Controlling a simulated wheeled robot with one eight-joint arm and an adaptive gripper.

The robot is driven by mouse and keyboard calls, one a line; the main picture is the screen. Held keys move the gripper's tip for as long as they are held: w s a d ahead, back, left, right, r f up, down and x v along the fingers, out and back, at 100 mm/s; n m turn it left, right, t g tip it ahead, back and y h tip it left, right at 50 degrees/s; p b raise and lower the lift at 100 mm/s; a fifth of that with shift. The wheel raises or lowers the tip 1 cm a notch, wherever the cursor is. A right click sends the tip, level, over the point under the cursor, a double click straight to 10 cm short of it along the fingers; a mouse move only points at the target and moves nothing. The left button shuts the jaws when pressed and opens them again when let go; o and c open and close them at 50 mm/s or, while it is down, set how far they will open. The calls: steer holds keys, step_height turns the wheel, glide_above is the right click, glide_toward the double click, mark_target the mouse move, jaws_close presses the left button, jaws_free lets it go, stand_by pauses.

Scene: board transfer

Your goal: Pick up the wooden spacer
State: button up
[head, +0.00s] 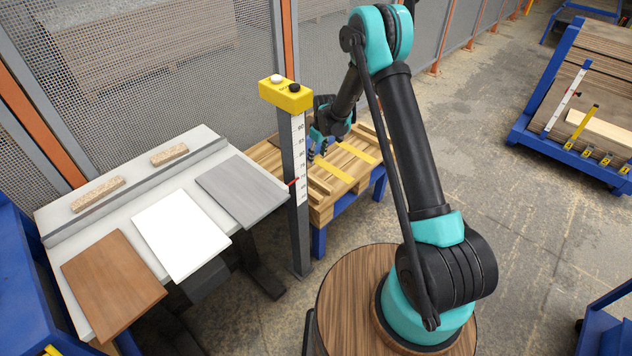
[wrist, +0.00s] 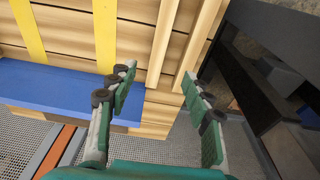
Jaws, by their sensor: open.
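Two narrow light wooden strips, which look like wooden spacers, lie side by side on the slatted wooden stack. In the wrist view, one strip (wrist: 163,45) and the other strip (wrist: 203,40) run away from my gripper. I cannot tell which one is the named spacer. In the head view, a strip (head: 320,186) shows near the stack's front left edge. My gripper (wrist: 160,73) is open and empty, its fingers on either side of the strips' near ends in the picture. In the head view my gripper (head: 314,152) is over the stack, partly hidden by the post.
The wooden stack (head: 350,152) has yellow bands and a blue stand (head: 318,238). A dark post with a yellow top (head: 286,95) stands close to my gripper. At left, a white table (head: 58,222) holds brown, white and grey boards and two chipboard blocks. Mesh fence stands behind.

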mark_target(314, 177)
steer(key=f, duration=0.4)
steer(key=w+a+f, duration=0.1)
steer(key=f, duration=0.9)
steer(key=shift+w+a, duration=0.15)
steer(key=shift+a, duration=0.15)
jaws_close()
